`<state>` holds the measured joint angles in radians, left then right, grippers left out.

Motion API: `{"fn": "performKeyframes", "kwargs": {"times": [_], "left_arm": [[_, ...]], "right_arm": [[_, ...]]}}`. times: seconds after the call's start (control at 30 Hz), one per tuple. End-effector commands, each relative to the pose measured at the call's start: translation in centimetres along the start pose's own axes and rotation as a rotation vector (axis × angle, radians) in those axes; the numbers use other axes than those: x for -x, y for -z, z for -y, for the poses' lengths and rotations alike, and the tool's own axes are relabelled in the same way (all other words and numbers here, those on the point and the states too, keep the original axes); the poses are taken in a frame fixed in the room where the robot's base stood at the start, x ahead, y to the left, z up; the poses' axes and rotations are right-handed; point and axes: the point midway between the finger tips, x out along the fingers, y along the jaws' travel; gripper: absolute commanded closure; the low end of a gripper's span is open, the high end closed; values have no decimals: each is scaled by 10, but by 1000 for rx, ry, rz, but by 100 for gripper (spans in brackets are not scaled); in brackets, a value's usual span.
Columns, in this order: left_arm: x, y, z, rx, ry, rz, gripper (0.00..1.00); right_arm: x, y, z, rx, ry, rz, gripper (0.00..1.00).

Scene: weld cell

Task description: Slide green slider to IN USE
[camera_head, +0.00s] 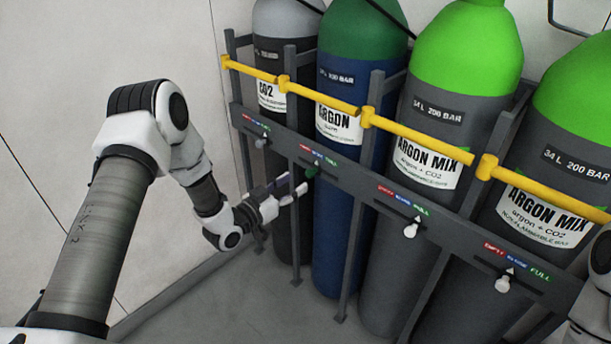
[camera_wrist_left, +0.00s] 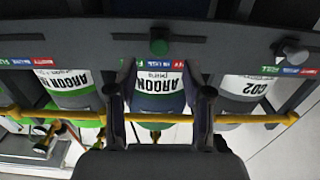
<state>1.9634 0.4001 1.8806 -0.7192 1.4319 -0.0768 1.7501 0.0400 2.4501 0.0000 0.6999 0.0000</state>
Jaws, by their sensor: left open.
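The green slider (camera_head: 311,171) is a small knob on the dark rail (camera_head: 352,184) in front of the blue argon cylinder (camera_head: 342,228). It also shows in the left wrist view (camera_wrist_left: 159,45), where the picture is upside down. There it looks near the middle of its slot, by the blue label between the green and red ones. My left gripper (camera_head: 297,186) is open just left of the slider in the head view. In the wrist view its two fingers (camera_wrist_left: 160,92) are spread to either side of the knob's line, apart from it. My right gripper is not in view.
A grey slider (camera_head: 261,142) and two white sliders, one (camera_head: 411,230) nearer the middle and one (camera_head: 503,284) at right, sit on the same rail. A yellow bar (camera_head: 330,103) runs above it. Upright rack posts stand close around the left gripper.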

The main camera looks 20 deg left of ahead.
Motion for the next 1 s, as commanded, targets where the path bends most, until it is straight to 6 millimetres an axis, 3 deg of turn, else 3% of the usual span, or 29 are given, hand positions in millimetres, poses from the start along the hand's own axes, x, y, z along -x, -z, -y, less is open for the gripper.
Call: {"fn": "performKeyframes", "kwargs": {"times": [0.1,0.27,0.8,0.87,0.97,1.0], "left_arm": [[28,0,1,5,5,0,50],[48,0,0,2,1,-1,50],[51,-3,-1,1,-1,6,50],[51,-13,-10,0,-21,27,50],[54,-44,-52,10,-92,112,50],[61,-65,-72,24,-107,186,50]], "right_arm": [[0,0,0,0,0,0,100],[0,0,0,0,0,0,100],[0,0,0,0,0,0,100],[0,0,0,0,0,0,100],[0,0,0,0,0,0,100],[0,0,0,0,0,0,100]]}}
